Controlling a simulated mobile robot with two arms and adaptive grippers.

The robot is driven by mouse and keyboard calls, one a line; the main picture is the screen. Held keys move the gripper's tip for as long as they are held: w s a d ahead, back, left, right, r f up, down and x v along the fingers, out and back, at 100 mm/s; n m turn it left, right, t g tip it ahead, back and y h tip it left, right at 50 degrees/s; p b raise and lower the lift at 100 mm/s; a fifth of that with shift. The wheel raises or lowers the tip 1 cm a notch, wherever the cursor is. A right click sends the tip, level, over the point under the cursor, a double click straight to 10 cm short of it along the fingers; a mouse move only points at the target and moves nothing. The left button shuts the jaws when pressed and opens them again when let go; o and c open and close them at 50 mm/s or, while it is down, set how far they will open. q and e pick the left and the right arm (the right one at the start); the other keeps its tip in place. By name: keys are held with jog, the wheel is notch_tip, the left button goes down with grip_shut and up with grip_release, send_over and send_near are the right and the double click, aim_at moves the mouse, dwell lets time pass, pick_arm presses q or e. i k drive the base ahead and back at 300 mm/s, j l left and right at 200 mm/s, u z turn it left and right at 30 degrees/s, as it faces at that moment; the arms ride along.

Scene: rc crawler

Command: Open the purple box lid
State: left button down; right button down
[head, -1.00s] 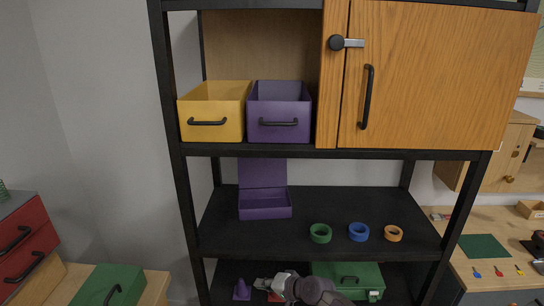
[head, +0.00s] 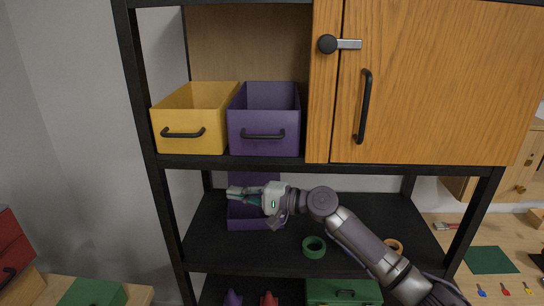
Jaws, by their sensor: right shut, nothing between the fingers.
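The purple box (head: 247,222) sits on the left of the middle shelf. Its lid (head: 262,179) stands upright at the back of the box, so the box is open. My right gripper (head: 236,194) is shut and empty, pointing left in front of the lid at about the height of the box's top. It hides part of the lid and of the box opening. I cannot tell whether it touches either. My left gripper is not in view.
On the upper shelf are a yellow bin (head: 184,133) and a purple bin (head: 265,131) beside a wooden cabinet door (head: 430,85). A green tape ring (head: 314,247) and a partly hidden orange ring (head: 394,246) lie on the middle shelf. A green box (head: 345,291) is below.

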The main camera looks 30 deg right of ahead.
aim_at(236, 178)
jog(key=i+l, duration=0.15)
jog(key=l, duration=0.2)
jog(key=i+l, duration=0.15)
jog(key=l, duration=0.25)
jog(key=i+l, duration=0.2)
jog(key=l, duration=0.15)
jog(key=i+l, duration=0.15)
jog(key=l, duration=0.2)
